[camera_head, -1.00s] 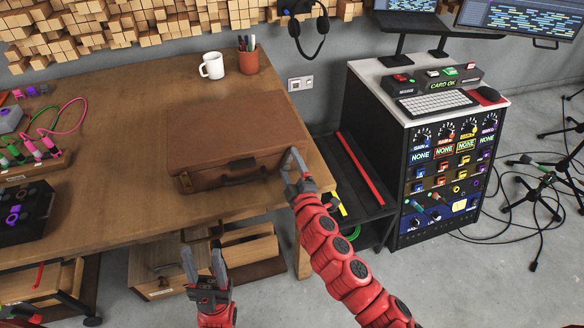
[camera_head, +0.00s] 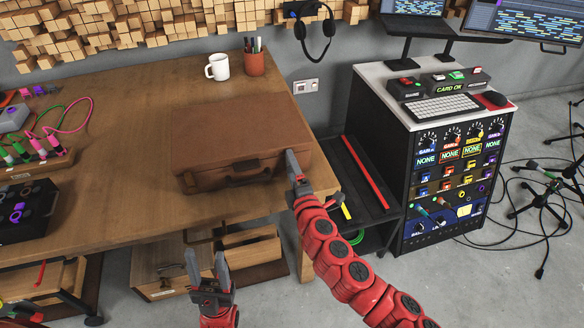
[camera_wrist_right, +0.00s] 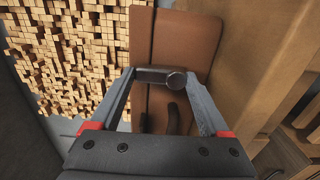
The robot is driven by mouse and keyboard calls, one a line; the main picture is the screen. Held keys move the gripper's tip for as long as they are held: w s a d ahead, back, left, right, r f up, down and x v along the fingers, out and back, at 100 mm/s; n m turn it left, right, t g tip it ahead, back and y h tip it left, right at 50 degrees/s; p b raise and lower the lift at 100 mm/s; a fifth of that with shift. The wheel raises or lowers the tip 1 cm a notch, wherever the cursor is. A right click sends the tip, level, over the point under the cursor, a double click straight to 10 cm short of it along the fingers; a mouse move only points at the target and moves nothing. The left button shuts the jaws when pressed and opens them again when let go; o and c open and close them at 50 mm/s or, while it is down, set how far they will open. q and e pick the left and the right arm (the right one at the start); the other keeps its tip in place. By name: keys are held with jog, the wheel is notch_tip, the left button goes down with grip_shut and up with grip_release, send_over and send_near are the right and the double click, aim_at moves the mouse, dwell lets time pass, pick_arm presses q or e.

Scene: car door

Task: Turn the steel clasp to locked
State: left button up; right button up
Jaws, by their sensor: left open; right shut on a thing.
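A brown case (camera_head: 245,140) lies closed on the wooden table, with its handle (camera_head: 248,177) on the front side. It also shows in the right wrist view (camera_wrist_right: 185,45). The dark steel clasp (camera_wrist_right: 158,75) is at the case's edge, a short bar with a rounded end. My right gripper (camera_head: 291,160) is at the case's front right corner. In the right wrist view its fingers (camera_wrist_right: 160,78) are shut on the clasp from both sides. In the head view the fingers hide the clasp. My left gripper (camera_head: 207,263) is open and empty, in front of the table edge.
A white mug (camera_head: 217,67) and a pen cup (camera_head: 254,63) stand behind the case. A control cabinet (camera_head: 430,150) stands to the right. Cables and a dark box (camera_head: 28,210) are at the table's left.

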jog(key=o, duration=1.2)
jog(key=shift+s, duration=0.1)
jog(key=v, duration=1.7)
jog(key=shift+s, duration=0.15)
